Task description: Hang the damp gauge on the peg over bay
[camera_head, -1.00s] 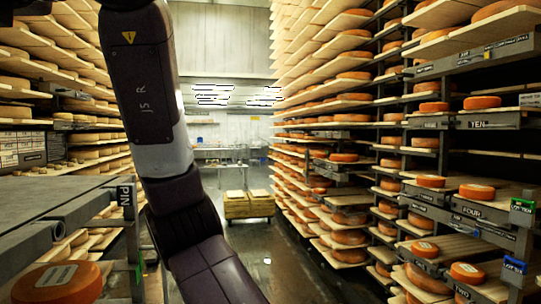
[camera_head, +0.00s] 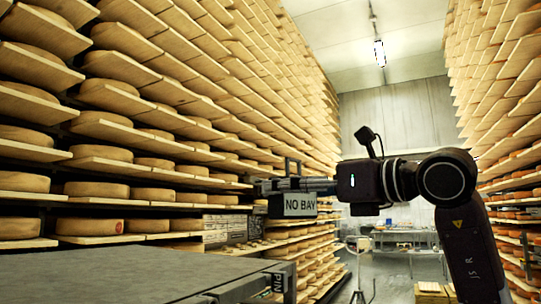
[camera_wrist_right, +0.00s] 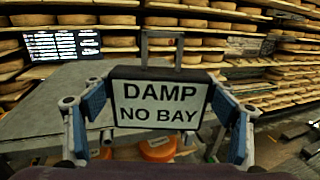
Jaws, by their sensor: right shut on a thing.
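The damp gauge (camera_head: 300,205) is a dark box with a white label and a loop handle on top. In the right wrist view the gauge (camera_wrist_right: 160,104) reads "DAMP NO BAY" and stands upright between the blue-padded fingers. My right gripper (camera_head: 290,186) is shut on it, holding it in the air beyond the grey table's far corner, in front of the left shelves. The gripper's fingers (camera_wrist_right: 158,112) press its two sides. In the head view the gripper hides its upper part. I cannot make out a peg. My left gripper is not in view.
A grey table (camera_head: 110,275) with a "PIN" tag fills the lower left. Tall shelves of cheese wheels (camera_head: 98,189) line the left, and more stand at right. The aisle runs back to a steel bench (camera_head: 405,236).

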